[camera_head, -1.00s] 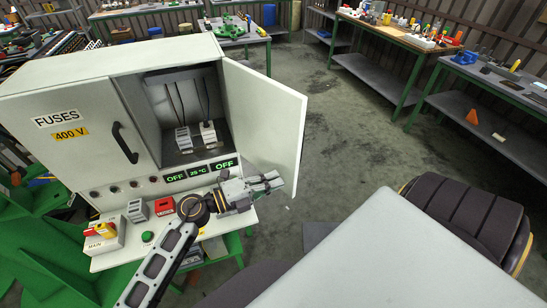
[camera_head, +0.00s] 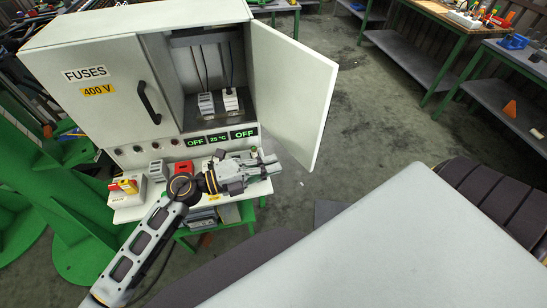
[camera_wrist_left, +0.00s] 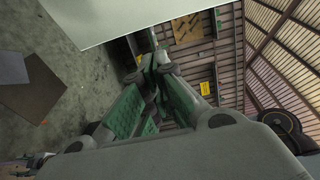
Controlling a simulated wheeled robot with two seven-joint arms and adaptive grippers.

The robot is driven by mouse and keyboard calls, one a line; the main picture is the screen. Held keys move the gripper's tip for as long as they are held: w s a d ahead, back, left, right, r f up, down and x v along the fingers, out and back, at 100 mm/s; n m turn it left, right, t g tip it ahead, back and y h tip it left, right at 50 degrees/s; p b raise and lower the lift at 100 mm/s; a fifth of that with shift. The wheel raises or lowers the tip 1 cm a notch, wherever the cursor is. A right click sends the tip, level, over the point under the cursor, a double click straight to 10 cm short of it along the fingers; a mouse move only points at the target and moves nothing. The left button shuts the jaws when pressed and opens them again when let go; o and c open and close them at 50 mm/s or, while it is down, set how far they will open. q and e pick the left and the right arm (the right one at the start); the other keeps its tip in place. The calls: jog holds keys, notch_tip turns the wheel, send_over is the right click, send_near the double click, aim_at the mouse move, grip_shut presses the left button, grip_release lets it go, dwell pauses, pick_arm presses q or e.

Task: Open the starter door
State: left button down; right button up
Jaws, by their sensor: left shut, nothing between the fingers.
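The grey cabinet (camera_head: 110,50) has a shut left door marked FUSES with a black handle (camera_head: 149,102). Its right door (camera_head: 290,95), unmarked on the side I see, stands swung wide open, showing the compartment inside. My left gripper (camera_head: 275,165) is shut and empty beside the lower part of this open door, in front of the cabinet's lower panel. In the left wrist view the green-padded fingers (camera_wrist_left: 160,68) are together, near a pale panel (camera_wrist_left: 120,15) that looks like the door. I cannot tell whether they touch it. My right gripper is not in view.
Inside the compartment are two white blocks (camera_head: 206,104) with cables. Below are OFF displays (camera_head: 244,133) and a ledge with a red block (camera_head: 183,168) and a red-yellow switch (camera_head: 127,186). A pale flat surface (camera_head: 400,245) fills the lower right. Workbenches (camera_head: 485,65) stand behind; floor right of the door is clear.

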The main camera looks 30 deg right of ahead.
pick_arm(q)
jog(key=shift+s+a, duration=0.15)
jog(key=shift+a, duration=0.75)
jog(key=shift+r, duration=0.1)
